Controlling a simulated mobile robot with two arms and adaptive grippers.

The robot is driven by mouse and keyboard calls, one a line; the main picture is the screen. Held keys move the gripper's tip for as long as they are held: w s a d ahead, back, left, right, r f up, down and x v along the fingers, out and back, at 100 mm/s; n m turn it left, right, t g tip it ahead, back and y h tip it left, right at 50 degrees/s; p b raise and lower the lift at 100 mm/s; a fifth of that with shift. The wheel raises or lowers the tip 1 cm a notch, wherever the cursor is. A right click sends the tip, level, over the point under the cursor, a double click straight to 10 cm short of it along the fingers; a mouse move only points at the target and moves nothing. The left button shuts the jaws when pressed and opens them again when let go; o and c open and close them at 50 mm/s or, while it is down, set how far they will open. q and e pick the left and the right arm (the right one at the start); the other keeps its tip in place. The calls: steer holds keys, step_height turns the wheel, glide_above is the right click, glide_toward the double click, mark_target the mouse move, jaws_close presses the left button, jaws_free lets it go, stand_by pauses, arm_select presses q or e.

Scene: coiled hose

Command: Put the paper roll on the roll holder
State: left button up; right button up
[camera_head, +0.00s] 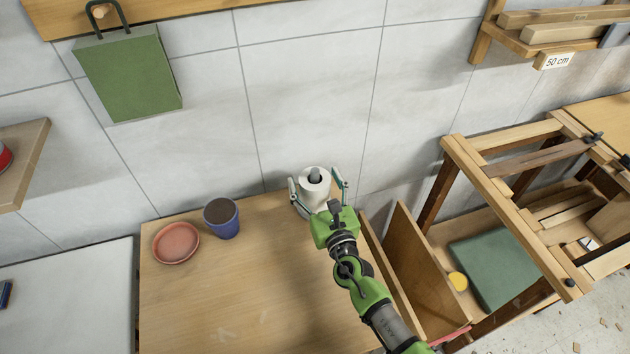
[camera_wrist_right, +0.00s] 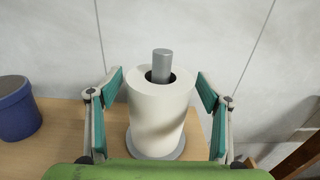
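The white paper roll (camera_head: 314,190) stands upright at the back right of the wooden table, around the grey post of the roll holder (camera_head: 315,174). In the right wrist view the post (camera_wrist_right: 162,62) sticks out of the top of the paper roll (camera_wrist_right: 160,110), and the holder's round grey base shows under it. My right gripper (camera_head: 318,186) is open, with one finger on each side of the roll. In the wrist view gaps show between both fingers (camera_wrist_right: 160,98) and the roll. My left gripper is in neither view.
A blue pot (camera_head: 226,222) and a reddish dish (camera_head: 176,243) stand left of the roll on the table (camera_head: 220,300). The tiled wall is close behind. A wooden frame (camera_head: 500,210) stands to the right. The table's front middle is clear.

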steer(key=shift+r, duration=0.25)
steer(key=v, duration=1.2)
steer(key=shift+b, duration=0.45)
